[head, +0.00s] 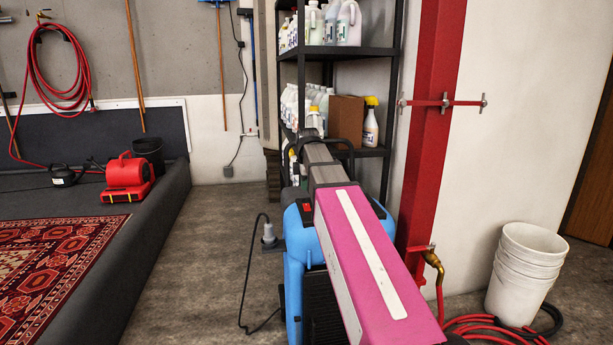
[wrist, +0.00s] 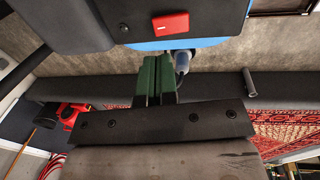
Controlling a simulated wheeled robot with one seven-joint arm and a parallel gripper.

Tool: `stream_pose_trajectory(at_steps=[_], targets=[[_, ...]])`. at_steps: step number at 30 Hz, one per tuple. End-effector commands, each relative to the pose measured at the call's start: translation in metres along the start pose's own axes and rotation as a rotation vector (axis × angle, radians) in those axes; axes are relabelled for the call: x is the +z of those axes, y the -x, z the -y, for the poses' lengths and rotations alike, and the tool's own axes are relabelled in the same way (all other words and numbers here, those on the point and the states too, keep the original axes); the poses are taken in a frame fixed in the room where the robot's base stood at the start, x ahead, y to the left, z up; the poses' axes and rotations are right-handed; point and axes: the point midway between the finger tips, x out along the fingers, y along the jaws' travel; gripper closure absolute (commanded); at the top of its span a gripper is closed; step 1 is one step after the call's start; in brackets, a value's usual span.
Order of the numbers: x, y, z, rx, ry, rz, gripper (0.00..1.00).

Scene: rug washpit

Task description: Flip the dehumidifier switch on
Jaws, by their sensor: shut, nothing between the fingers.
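The blue dehumidifier (head: 292,262) stands on the floor in the middle of the head view, partly hidden behind my pink arm. Its red switch (head: 306,206) shows on the dark top panel, just left of the arm. In the wrist view the red switch (wrist: 170,22) sits on the black panel (wrist: 215,15) at the top. I cannot tell which way the switch is set. My gripper (wrist: 154,58) has its green fingers shut and empty. The fingertips appear just below the blue edge of the body in the wrist view, apart from the switch. In the head view the fingers cannot be made out.
A grey plug (head: 268,234) with a black cord hangs at the dehumidifier's left side. A shelf of bottles (head: 330,52) stands behind. A red post (head: 432,130) and white buckets (head: 525,275) are on the right. The floor (head: 205,250) to the left is clear up to the rug platform.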

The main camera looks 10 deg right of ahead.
Motion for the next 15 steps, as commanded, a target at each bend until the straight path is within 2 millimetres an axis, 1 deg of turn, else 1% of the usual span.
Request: stream_pose_trajectory(at_steps=[1,6,12,15], targets=[[0.000,-0.009,0.001,-0.003,0.000,0.000,1.00],[0.000,-0.035,0.001,-0.003,0.000,0.000,1.00],[0.000,-0.056,0.000,-0.002,0.000,0.000,1.00],[0.000,-0.062,0.000,0.000,0.000,0.000,1.00]])
